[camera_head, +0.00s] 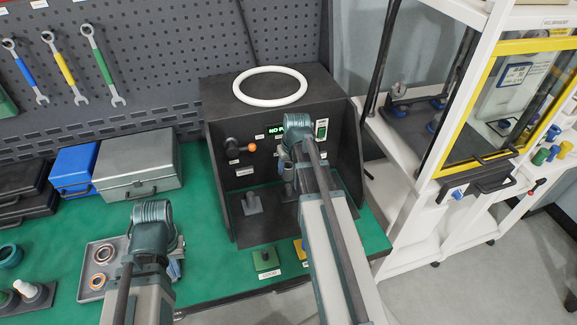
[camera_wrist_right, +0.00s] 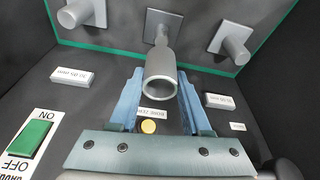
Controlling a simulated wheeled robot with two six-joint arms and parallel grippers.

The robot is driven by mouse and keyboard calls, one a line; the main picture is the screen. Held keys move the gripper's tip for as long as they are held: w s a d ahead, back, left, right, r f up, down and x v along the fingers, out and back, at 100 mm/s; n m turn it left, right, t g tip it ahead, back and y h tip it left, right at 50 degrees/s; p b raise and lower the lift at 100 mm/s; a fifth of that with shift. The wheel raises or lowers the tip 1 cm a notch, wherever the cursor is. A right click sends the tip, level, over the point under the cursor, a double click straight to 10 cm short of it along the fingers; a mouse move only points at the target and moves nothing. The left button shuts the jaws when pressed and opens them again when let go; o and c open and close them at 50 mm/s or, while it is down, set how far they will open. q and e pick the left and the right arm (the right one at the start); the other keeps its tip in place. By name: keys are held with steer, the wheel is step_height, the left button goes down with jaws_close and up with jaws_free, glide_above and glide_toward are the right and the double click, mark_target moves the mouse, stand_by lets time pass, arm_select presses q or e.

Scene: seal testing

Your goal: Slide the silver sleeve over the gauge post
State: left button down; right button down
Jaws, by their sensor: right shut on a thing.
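My right gripper (camera_wrist_right: 158,100), with two blue fingers, is shut on the silver sleeve (camera_wrist_right: 160,72), a grey tube whose hollow end faces the right wrist camera. Beyond it, in line, is the middle post on a square plate (camera_wrist_right: 165,20). I cannot tell whether the sleeve is around the post's end or only in front of it. In the head view my right gripper (camera_head: 288,172) is inside the black test bench (camera_head: 225,140), and my arm hides most of the sleeve.
Two other posts (camera_wrist_right: 85,12) (camera_wrist_right: 235,40) flank the middle one. Label blocks (camera_wrist_right: 72,77) (camera_wrist_right: 220,101) and a green switch (camera_wrist_right: 30,140) are near the gripper. The tray (camera_head: 84,290) holds rings. A white ring (camera_head: 270,86) lies on the bench top. A green block (camera_head: 266,262) sits in front.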

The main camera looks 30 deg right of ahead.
arm_select(q)
steer(key=shift+f, duration=0.1)
